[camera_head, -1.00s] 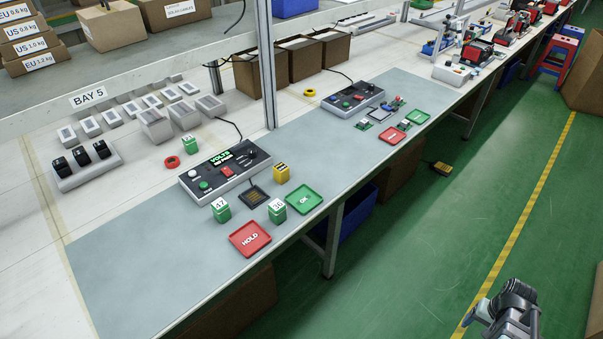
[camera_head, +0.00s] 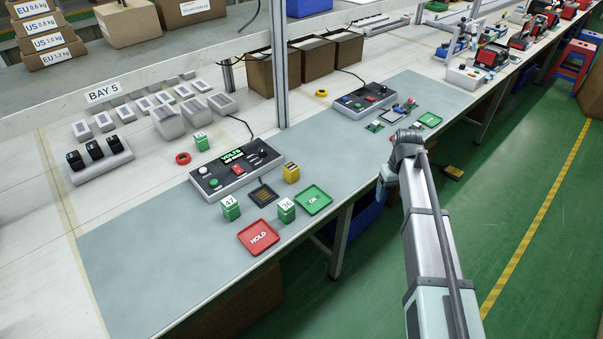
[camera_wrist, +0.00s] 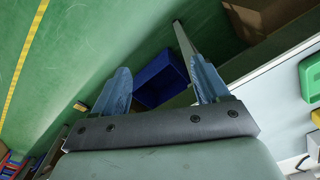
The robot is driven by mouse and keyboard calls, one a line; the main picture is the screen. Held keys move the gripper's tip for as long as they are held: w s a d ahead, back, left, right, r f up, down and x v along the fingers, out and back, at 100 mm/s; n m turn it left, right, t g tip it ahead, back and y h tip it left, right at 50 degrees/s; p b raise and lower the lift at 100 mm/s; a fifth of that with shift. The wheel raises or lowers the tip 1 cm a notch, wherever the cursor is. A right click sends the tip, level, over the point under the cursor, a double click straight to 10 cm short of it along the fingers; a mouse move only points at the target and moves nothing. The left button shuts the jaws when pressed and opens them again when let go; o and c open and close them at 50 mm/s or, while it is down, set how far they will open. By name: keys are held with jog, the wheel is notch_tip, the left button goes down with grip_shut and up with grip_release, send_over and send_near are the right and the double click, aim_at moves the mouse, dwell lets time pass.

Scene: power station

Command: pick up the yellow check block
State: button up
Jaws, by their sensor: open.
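The yellow check block (camera_head: 291,172) stands upright on the grey mat, right of the nearer voltage test box (camera_head: 235,169) and behind the green OK tray (camera_head: 313,200). It has a dark marking on its top and is fully visible. In the wrist view my gripper (camera_wrist: 160,88) is open and empty, its two blue fingers wide apart above the floor beside the bench. In the head view my arm reaches up on the right, off the bench's front edge, and the fingers cannot be made out there.
Green blocks marked 47 (camera_head: 230,208) and 36 (camera_head: 286,210) stand near the yellow block. A red HOLD tray (camera_head: 258,237) lies at the front edge. A dark square socket (camera_head: 264,195) lies left of the block. A metal post (camera_head: 280,65) rises behind. The mat's front left is clear.

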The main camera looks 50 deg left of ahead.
jog(key=s+a+r+n, duration=0.2)
jog(key=s+a+r, duration=0.2)
jog(key=a, duration=0.5)
jog(key=s+a+r+n, duration=0.2)
jog(key=s+a+r, duration=0.2)
jog(key=a, duration=0.5)
notch_tip(320, 180, up, 6)
jog(key=n, duration=0.2)
send_over(291, 166)
notch_tip(291, 166, down, 13)
jog(key=shift+r, duration=0.1)
